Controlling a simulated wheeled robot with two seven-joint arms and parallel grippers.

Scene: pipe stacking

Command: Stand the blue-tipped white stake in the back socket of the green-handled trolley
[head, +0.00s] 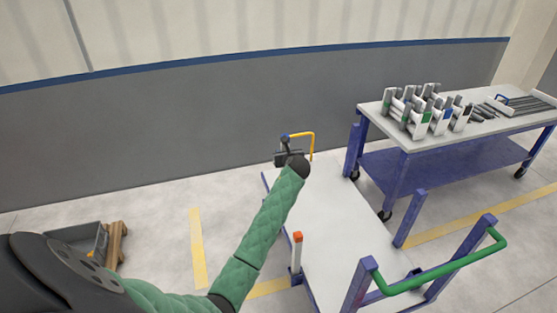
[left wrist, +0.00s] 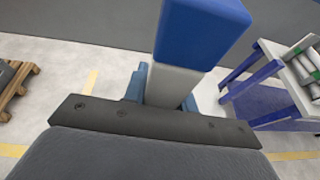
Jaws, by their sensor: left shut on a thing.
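My left gripper (head: 286,153) is at the far end of the trolley's white deck (head: 335,215), shut on the blue-tipped white stake (head: 284,138). In the left wrist view the stake's blue tip (left wrist: 203,28) and white shaft (left wrist: 176,85) rise above the gripper body, roughly upright. The stake's lower end and the back socket are hidden behind the gripper and arm, so I cannot tell whether the stake is in the socket. The trolley's green handle (head: 440,268) is at the near right. My right gripper is not in view.
An orange-tipped white stake (head: 297,252) stands at the deck's left edge. A yellow bar (head: 311,145) is close beside my gripper. A blue-framed table (head: 385,117) with several stakes stands right. A grey bin (head: 90,238) and wooden pallet (head: 117,242) are left.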

